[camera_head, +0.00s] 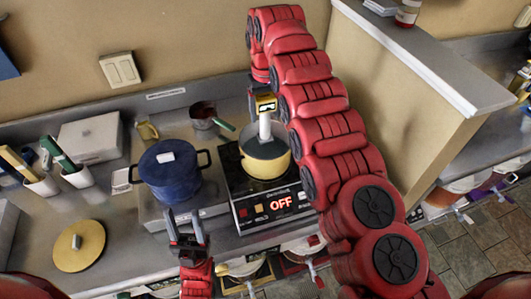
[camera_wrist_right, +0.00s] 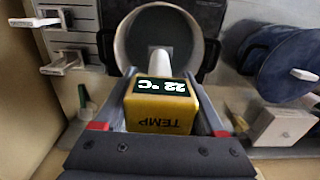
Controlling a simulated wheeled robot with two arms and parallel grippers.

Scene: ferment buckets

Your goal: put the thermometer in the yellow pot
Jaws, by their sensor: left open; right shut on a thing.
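The thermometer is a yellow block (camera_wrist_right: 160,112) with a display reading 22 °C and a white probe. My right gripper (camera_wrist_right: 161,104) is shut on the block. In the head view, the thermometer (camera_head: 265,122) is upright with its probe pointing down into the mouth of the yellow pot (camera_head: 265,166). I cannot tell whether the probe touches the pot's bottom. The yellow pot sits on a black cooktop (camera_head: 234,180) whose display reads OFF. Its round opening also shows in the right wrist view (camera_wrist_right: 204,52). My left gripper (camera_head: 186,222) is open and empty near the counter's front edge.
A blue lidded pot (camera_head: 170,178) stands left of the cooktop. A small dark saucepan (camera_head: 202,114) is behind it. A yellow round lid (camera_head: 79,246) lies at the left. A partition wall (camera_head: 400,100) stands right of my right arm.

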